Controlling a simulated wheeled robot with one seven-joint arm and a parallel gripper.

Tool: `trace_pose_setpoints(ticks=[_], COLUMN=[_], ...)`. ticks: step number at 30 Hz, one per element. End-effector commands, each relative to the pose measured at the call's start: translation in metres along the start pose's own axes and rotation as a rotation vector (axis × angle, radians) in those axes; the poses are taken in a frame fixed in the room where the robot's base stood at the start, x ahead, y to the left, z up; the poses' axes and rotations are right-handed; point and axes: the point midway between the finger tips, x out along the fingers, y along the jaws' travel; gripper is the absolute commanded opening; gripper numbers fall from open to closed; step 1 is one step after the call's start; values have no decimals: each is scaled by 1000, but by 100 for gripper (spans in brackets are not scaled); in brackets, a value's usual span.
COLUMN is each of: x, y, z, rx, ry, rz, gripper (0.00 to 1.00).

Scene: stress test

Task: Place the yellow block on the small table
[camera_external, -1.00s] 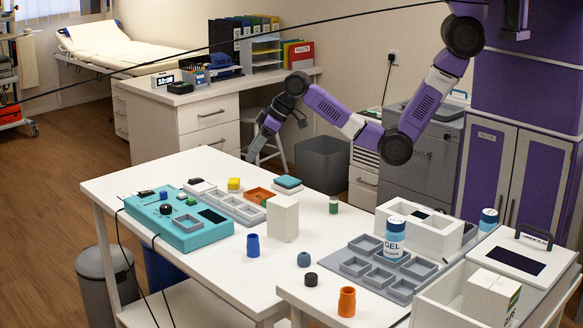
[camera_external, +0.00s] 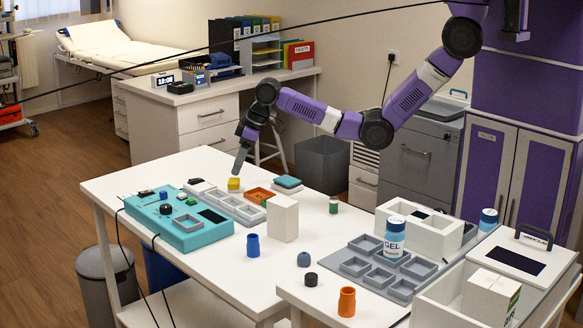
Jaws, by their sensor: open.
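The yellow block (camera_external: 234,184) lies near the back edge of a white table (camera_external: 215,165), behind the grey compartment tray. My gripper (camera_external: 239,168) is open and points down just above the yellow block, with nothing visible between its fingers. From this angle I cannot tell whether the fingertips touch the block. A second white table (camera_external: 322,309) stands at the front right, adjoining the first; I cannot tell which one is the small table.
Around the block are a teal device (camera_external: 187,232), a grey tray (camera_external: 236,209), an orange tray (camera_external: 258,195) and a teal-topped box (camera_external: 287,182). A tall white box (camera_external: 283,218) stands to the right. The table's front right has some free room around small cylinders.

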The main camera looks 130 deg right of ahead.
Motion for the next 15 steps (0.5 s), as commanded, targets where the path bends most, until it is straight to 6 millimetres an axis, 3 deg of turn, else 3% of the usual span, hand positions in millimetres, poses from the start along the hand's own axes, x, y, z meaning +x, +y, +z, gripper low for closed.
trace_pose_setpoints(ticks=[15], x=[60], y=[-2], z=[7], rx=[0], ry=[0], rz=[0], gripper=[56])
